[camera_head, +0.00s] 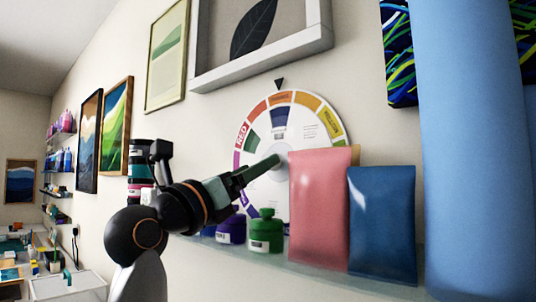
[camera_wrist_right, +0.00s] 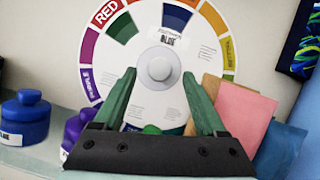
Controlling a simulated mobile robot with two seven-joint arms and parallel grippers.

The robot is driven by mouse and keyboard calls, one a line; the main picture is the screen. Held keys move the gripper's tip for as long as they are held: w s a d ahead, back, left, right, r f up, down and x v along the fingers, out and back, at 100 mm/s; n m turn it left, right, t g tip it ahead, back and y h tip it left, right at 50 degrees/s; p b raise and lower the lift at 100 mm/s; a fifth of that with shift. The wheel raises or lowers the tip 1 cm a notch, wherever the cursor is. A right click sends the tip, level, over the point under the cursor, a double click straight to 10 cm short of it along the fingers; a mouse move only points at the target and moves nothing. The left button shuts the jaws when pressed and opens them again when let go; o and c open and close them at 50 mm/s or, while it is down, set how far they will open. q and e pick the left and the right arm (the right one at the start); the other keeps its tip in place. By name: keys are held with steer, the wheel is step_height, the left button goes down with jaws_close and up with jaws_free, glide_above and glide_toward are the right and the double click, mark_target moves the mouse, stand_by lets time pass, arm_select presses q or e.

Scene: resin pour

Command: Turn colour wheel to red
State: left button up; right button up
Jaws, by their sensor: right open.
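The colour wheel (camera_head: 297,117) is a round white disc with a ring of coloured segments, upright against the wall. A black pointer (camera_head: 279,84) above it points at the orange segment (camera_head: 281,98). The red segment (camera_head: 242,135) is left of the pointer; it also shows in the right wrist view (camera_wrist_right: 106,13). A round pale knob (camera_wrist_right: 158,69) is at the wheel's centre. My right gripper (camera_head: 271,163) is open in front of the wheel, its green fingers (camera_wrist_right: 158,76) apart on either side of the knob, with gaps visible. Contact cannot be told. My left gripper is out of view.
A glass shelf (camera_head: 345,279) below the wheel holds a green jar (camera_head: 266,234), purple and blue jars, a pink pouch (camera_head: 320,205) and a blue pouch (camera_head: 382,222). The pouches hide the wheel's lower right. A framed leaf (camera_head: 254,30) hangs above.

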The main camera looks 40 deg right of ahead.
steer(key=p+x, duration=0.1)
steer(key=x, duration=0.4)
steer(key=shift+r, duration=0.1)
jaws_close()
stand_by(0.5)
stand_by(0.8)
